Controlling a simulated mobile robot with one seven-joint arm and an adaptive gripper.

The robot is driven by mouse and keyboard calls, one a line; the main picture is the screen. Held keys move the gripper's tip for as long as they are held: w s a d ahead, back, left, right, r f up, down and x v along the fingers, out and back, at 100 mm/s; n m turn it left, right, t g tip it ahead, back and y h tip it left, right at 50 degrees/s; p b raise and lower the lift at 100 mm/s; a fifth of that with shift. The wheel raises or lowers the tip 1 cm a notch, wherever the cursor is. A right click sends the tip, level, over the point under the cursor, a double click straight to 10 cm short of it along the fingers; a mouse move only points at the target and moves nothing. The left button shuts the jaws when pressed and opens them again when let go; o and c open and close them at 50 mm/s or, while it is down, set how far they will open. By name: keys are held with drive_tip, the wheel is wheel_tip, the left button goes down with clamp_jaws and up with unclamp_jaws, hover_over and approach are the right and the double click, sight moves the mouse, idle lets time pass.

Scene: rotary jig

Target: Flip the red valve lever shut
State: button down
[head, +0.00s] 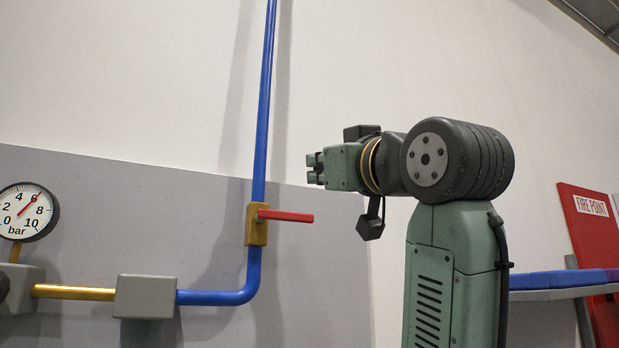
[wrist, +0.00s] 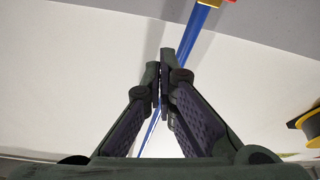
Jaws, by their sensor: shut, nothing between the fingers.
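The red valve lever (head: 286,216) sticks out to the right, roughly horizontal, from a brass valve body (head: 256,225) on the vertical blue pipe (head: 264,110) in the head view. My gripper (head: 312,168) is above and slightly right of the lever in that picture, apart from it. In the wrist view the fingers of my gripper (wrist: 164,70) are together and empty, with the blue pipe (wrist: 200,25) behind them. A small part of the red lever (wrist: 231,1) shows at the top edge there, beside a bit of brass.
A pressure gauge (head: 27,211) stands at the left, above a brass pipe (head: 75,292) and a grey box (head: 146,296). A red fire point board (head: 592,245) and a shelf with blue items (head: 560,279) are at the right. The wall around the lever is clear.

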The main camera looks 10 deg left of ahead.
drive_tip(key=shift+b+v, duration=0.4)
drive_tip(key=shift+v, duration=1.5)
drive_tip(key=shift+s+a+r, duration=0.1)
drive_tip(key=shift+s+r, duration=0.05)
drive_tip(key=shift+s, duration=0.1)
